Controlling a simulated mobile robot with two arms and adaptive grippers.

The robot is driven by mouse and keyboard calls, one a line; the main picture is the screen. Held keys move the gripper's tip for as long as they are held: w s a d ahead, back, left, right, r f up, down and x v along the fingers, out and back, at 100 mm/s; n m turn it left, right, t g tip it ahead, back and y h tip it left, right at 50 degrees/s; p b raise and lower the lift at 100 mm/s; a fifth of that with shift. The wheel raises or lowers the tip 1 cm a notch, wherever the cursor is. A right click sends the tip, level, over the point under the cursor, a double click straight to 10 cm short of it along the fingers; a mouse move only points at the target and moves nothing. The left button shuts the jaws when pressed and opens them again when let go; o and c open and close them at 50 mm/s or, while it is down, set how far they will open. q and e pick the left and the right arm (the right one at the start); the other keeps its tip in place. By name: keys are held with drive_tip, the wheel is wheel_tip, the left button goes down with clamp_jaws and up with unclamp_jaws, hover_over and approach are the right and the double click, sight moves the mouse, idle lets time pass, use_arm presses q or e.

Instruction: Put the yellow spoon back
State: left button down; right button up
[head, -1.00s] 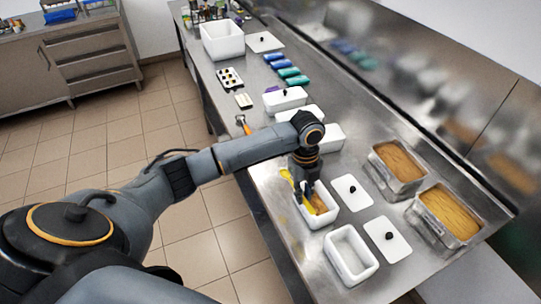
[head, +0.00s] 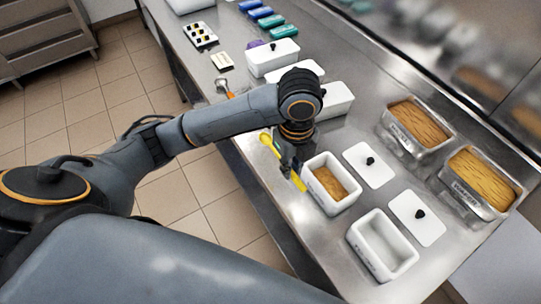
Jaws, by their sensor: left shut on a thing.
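My left gripper (head: 288,170) is shut on the yellow spoon (head: 298,182) just left of a white tub with brown contents. One end of the spoon sticks out at the upper left of the gripper, the other at its lower right. The gripper hides the spoon's middle. The white tub (head: 346,204) stands open on the steel counter (head: 262,178). I cannot tell whether the spoon touches the counter. My right gripper is out of view.
An empty white tub (head: 403,270) and two white lids (head: 369,165), (head: 417,217) lie to the right. Steel pans of yellow-brown food (head: 405,147), (head: 458,203) stand behind. Closed white tubs (head: 262,64) and an orange-handled tool (head: 223,85) are farther back.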

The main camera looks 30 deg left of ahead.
use_arm(q)
drive_tip(key=w+a+f+p, duration=0.3)
drive_tip(key=w+a+f, duration=0.1)
drive_tip(key=w+a, duration=0.2)
hover_over(276, 158)
drive_tip(key=f, duration=0.4)
drive_tip(key=shift+s+d+f, duration=0.3)
drive_tip(key=shift+f, duration=0.1)
drive_tip(key=shift+w+a+f+p, duration=0.3)
drive_tip(key=shift+f, duration=0.15)
wheel_tip(276, 158, down, 2)
drive_tip(key=shift+f, duration=0.6)
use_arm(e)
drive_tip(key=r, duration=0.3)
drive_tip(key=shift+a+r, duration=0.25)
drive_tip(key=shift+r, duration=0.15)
use_arm(q)
drive_tip(key=shift+f, duration=0.1)
drive_tip(key=c, duration=1.4)
unclamp_jaws()
drive_tip(key=shift+o, duration=0.2)
